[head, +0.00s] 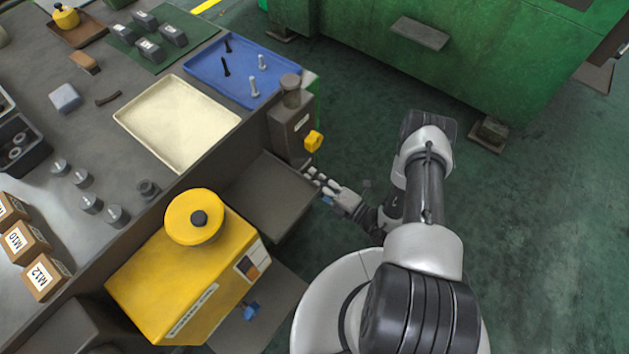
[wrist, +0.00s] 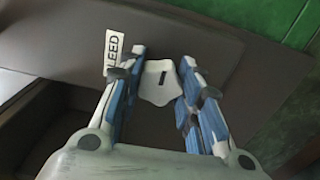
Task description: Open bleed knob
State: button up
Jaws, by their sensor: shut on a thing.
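The bleed knob (wrist: 158,84) is a pale, lobed knob with a dark slot mark. In the wrist view it sits between the two blue-padded fingers of my gripper (wrist: 163,60), which is shut on it. In the head view my gripper (head: 316,177) is at the side of the bench, below a yellow knob (head: 313,141). The bleed knob cannot be made out there.
A grey unit (head: 287,128) carries the yellow knob. A yellow machine (head: 190,285) with a round cap stands nearby, a blue knob (head: 250,311) at its side. Trays and parts cover the bench (head: 100,140). Green floor (head: 545,220) is open to the right.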

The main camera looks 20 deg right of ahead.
jog(key=shift+s+f+m, duration=0.1)
jog(key=shift+f+m, duration=0.05)
jog(key=shift+m, duration=0.15)
jog(key=o, duration=1.1)
jog(key=v, duration=1.2)
